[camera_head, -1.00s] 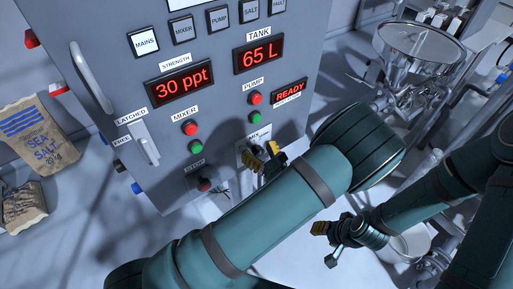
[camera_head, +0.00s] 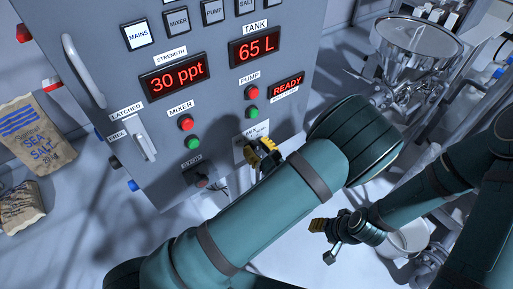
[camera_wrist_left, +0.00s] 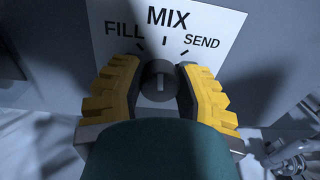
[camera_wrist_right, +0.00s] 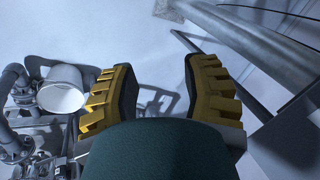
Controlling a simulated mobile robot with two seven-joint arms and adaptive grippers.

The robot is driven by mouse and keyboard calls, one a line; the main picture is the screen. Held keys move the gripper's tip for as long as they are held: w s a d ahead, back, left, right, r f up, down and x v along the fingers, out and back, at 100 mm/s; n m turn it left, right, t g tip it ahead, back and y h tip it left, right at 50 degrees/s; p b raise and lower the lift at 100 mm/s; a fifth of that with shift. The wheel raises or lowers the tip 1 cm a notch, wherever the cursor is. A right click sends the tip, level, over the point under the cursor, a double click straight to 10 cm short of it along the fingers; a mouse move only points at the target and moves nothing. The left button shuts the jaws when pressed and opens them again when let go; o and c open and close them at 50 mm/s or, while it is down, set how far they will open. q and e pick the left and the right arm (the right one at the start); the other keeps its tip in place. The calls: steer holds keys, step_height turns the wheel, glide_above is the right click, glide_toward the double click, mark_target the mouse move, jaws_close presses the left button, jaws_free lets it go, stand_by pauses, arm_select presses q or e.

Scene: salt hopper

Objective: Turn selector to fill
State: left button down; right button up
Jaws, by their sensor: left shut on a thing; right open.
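The selector knob (camera_wrist_left: 160,80) is a dark round knob on a white plate (camera_wrist_left: 205,22) lettered FILL, MIX and SEND. Its pale mark stands upright, in line with MIX in the left wrist view. My left gripper (camera_wrist_left: 160,92) has its yellow fingers on either side of the knob, shut on it. In the head view my left gripper (camera_head: 262,154) is at the lower right of the panel and hides most of the selector. My right gripper (camera_head: 325,242) is open and empty, away from the panel; its spread fingers also show in the right wrist view (camera_wrist_right: 160,98).
The grey control panel (camera_head: 225,120) shows 30 ppt, 65 L and READY. Red and green mixer and pump buttons and a stop knob (camera_head: 201,181) are near my left gripper. A steel hopper (camera_head: 415,50) stands right. Salt bags (camera_head: 35,130) lie left. A white bucket (camera_wrist_right: 62,90) stands near my right gripper.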

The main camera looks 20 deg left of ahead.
arm_select(q)
steer(key=n+b, duration=0.2)
steer(key=n, duration=0.2)
steer(key=shift+f, duration=0.1)
steer(key=shift+a+n+b, duration=0.1)
steer(key=shift+n+b, duration=1.05)
steer(key=shift+n, duration=0.45)
arm_select(e)
steer(key=shift+g, duration=0.3)
steer(key=shift+s+a+f, duration=0.1)
steer(key=shift+s+f, duration=0.15)
steer(key=shift+f, duration=0.5)
steer(key=shift+s+d+f, duration=0.1)
steer(key=shift+s+f, duration=0.15)
steer(key=shift+f, duration=0.5)
steer(key=shift+s+a+f, duration=0.1)
steer(key=shift+s+f, duration=0.15)
steer(key=shift+f, duration=0.6)
arm_select(q)
steer(key=c, duration=0.6)
jaws_free()
steer(key=v, duration=0.7)
steer(key=shift+s+d, duration=0.1)
steer(key=shift+d, duration=0.15)
